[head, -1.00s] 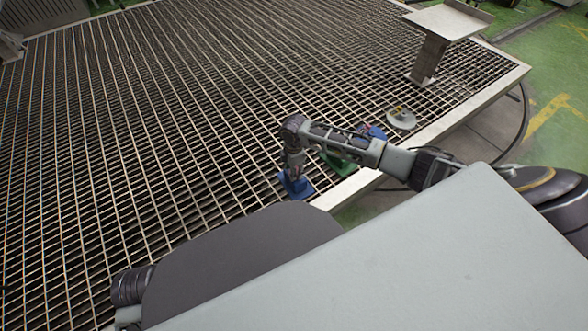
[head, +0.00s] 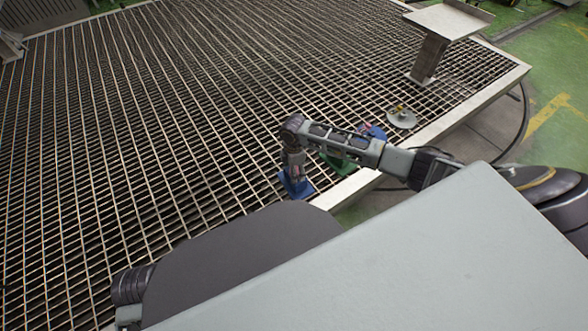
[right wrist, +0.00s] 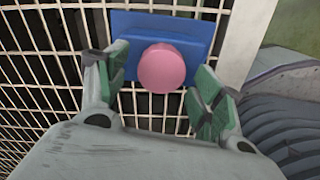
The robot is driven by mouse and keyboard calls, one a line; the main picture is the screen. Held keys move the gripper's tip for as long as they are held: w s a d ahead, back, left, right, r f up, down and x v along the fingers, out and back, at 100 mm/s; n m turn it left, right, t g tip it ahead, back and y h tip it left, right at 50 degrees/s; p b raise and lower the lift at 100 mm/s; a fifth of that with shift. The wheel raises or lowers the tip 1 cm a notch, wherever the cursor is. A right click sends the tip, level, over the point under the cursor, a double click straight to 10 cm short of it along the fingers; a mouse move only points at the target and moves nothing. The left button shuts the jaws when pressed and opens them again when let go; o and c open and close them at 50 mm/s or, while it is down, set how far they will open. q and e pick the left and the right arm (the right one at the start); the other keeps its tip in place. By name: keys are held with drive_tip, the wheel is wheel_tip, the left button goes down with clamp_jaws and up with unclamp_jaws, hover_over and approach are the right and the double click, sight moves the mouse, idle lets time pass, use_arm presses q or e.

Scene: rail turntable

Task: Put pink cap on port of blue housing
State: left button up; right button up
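The blue housing (right wrist: 205,36) sits on the grating near its edge; it also shows below my right gripper in the head view (head: 299,190). The round pink cap (right wrist: 163,68) is in front of the housing in the right wrist view and covers part of it. It looks seated on the housing, but the port is hidden behind it. My right gripper (right wrist: 160,62) is open, with its green-padded fingers on either side of the cap and a gap visible on both sides. In the head view my right gripper (head: 295,172) points down over the housing. My left gripper is out of view.
A green object (head: 338,163) and another blue object (head: 376,132) are partly hidden by my right arm. A pale round disc (head: 401,118) with a small yellow part lies farther back. A raised metal stand (head: 432,55) is at the back right. The grating at left is clear.

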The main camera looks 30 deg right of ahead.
idle(0.3)
wheel_tip(320, 180, up, 12)
idle(0.8)
drive_tip(key=shift+m, duration=0.3)
idle(0.7)
